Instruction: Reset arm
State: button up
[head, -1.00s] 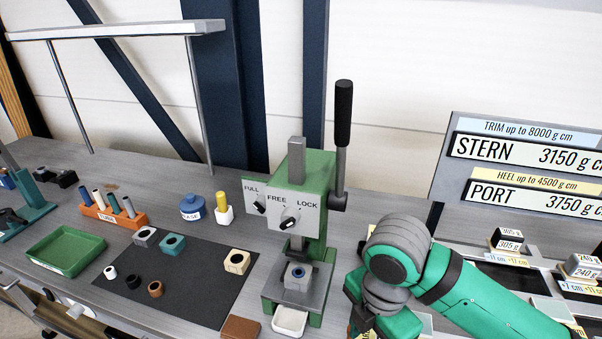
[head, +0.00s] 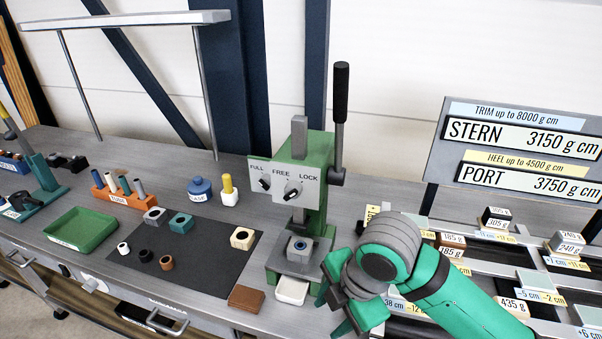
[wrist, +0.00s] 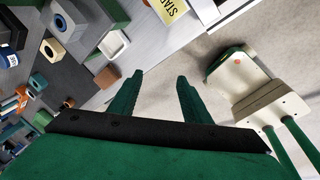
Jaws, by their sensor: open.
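My gripper (head: 348,311) is at the lower middle of the head view, at the bench's front, to the right of the white dish. In the wrist view my gripper (wrist: 160,82) has its two green fingers apart with nothing between them. Bare floor shows beyond the fingertips. My green and grey arm comes in from the lower right in the head view and hides part of the bench.
A green press (head: 302,195) with an upright black-handled lever stands left of my arm. A white dish (head: 292,290) and brown block (head: 246,297) lie before it. Weighted blocks (head: 497,217) and a readout sign (head: 520,150) are at right. A green tray (head: 82,231) is at left.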

jog(key=w+a+r+m+t+y, duration=0.4)
jog(key=w+a+r+t+y, duration=0.1)
jog(key=a, duration=0.5)
jog(key=w+a+r+m+t+y, duration=0.4)
jog(key=w+a+m+t+y, duration=0.15)
jog(key=a, duration=0.45)
jog(key=s+d+f+m+t+h, duration=0.35)
jog(key=s+f+m+h, duration=0.2)
jog(key=f+m, duration=0.4)
jog(key=s+d+f+m+t+h, duration=0.2)
jog(key=s+d+f+m+h, duration=0.35)
jog(key=f, duration=0.65)
jog(key=s+d+f+g+h, duration=0.1)
jog(key=s+d+f, duration=0.1)
jog(key=s, duration=1)
jog(key=s+d+f+n+g+h, duration=0.1)
jog(key=s+d+f, duration=0.2)
jog(key=s, duration=0.9)
jog(key=shift+f, duration=0.65)
